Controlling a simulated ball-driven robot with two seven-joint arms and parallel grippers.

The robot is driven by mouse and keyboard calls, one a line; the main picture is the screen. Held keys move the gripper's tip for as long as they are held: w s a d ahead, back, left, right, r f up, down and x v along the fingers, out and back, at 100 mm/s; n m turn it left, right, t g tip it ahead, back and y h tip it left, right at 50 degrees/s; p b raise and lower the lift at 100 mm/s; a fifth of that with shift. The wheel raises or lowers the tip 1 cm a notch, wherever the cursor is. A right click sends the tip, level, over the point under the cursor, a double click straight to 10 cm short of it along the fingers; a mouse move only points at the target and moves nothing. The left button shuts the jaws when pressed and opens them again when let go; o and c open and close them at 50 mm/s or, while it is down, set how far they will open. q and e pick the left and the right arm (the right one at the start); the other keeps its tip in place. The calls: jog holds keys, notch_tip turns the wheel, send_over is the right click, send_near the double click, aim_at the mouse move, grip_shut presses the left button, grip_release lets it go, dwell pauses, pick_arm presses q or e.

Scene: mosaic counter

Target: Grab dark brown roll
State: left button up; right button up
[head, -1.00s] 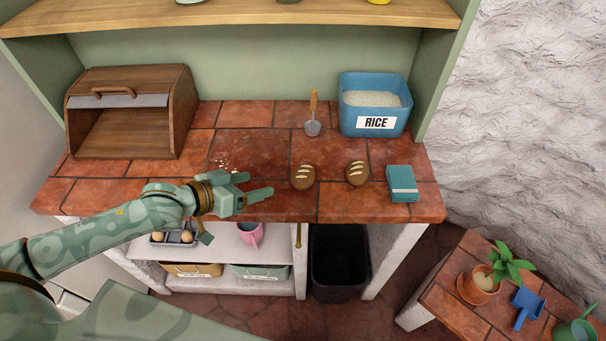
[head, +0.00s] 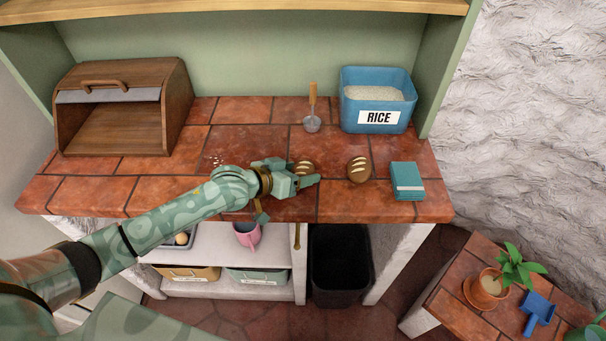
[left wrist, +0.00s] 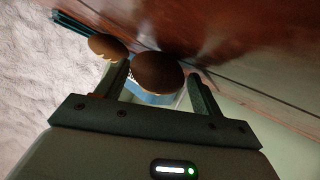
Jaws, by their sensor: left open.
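Two dark brown rolls with pale score marks lie on the tiled counter. The left roll (head: 305,167) is partly hidden by my left gripper (head: 300,172); the right roll (head: 359,169) lies clear of it. My left gripper is open, with its fingers at the left roll. In the left wrist view, that roll (left wrist: 158,73) appears between the open fingers (left wrist: 157,84), just beyond or between the tips; I cannot tell if they touch it. The other roll (left wrist: 107,46) shows beyond the left finger. My right gripper is out of view.
A teal box (head: 407,181) lies right of the rolls. A blue rice bin (head: 377,98) and a scoop (head: 312,118) stand behind them. A wooden bread box (head: 121,108) stands at the left. The counter's front edge is close below my gripper.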

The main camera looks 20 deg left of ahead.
pick_arm(q)
jog(key=shift+s, duration=0.1)
jog(key=c, duration=0.8)
jog(key=shift+o, duration=0.2)
jog(key=shift+r, duration=0.1)
